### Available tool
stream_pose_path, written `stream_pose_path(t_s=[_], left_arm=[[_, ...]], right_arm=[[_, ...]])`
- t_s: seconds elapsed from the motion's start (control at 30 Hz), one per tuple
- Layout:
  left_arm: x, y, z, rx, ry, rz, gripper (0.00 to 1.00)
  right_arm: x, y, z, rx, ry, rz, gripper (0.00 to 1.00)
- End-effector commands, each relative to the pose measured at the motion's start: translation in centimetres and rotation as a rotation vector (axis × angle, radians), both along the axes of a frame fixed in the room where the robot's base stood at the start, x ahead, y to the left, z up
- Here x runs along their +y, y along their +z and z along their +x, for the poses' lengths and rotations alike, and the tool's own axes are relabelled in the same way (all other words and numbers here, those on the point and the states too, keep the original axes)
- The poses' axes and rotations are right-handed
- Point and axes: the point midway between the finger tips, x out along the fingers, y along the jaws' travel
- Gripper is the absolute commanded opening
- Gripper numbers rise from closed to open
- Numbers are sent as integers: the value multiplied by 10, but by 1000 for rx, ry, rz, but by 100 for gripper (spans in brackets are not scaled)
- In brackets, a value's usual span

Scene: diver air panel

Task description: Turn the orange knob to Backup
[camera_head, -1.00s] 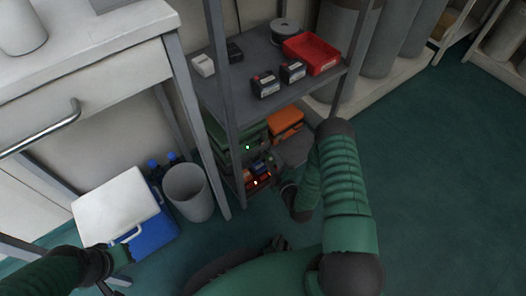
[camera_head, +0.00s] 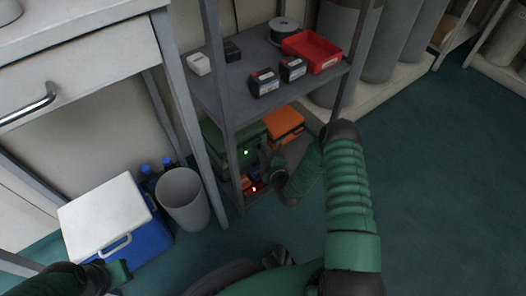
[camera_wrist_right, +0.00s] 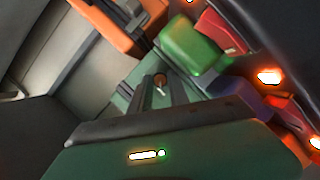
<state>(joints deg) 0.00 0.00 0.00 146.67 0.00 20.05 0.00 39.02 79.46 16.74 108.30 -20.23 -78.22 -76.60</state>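A small orange-brown knob (camera_wrist_right: 160,80) with a pale pointer shows near the centre of the right wrist view, between two dark strips. A green surface with a white bar and a green light (camera_wrist_right: 161,153) fills the bottom of that view. In the head view, a green light shows on the green case (camera_head: 246,132) on the lower shelf. My right gripper (camera_head: 265,160) is in front of this case, partly hidden by its wrist; its finger opening and any contact with the knob are unclear. My left gripper (camera_head: 118,274) is low at the left, near the cooler, partly cut off.
An orange case (camera_head: 284,123) sits beside the green one under the upper shelf (camera_head: 250,105), whose grey post (camera_head: 215,80) stands close by. A blue-and-white cooler (camera_head: 105,215) and grey bin (camera_head: 184,198) stand left. The green floor at right (camera_head: 450,180) is clear.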

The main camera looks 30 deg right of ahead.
Motion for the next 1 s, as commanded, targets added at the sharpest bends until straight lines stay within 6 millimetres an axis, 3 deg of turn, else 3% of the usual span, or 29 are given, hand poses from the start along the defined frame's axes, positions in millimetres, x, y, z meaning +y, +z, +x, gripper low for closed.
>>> stream_pose_path(t_s=[0.47,1.0], left_arm=[[0,10,0,0,0,0,0],[0,56,0,0,0,0,0]], right_arm=[[2,1,-1,10,4,58,0],[-1,3,-2,47,3,485,0]])
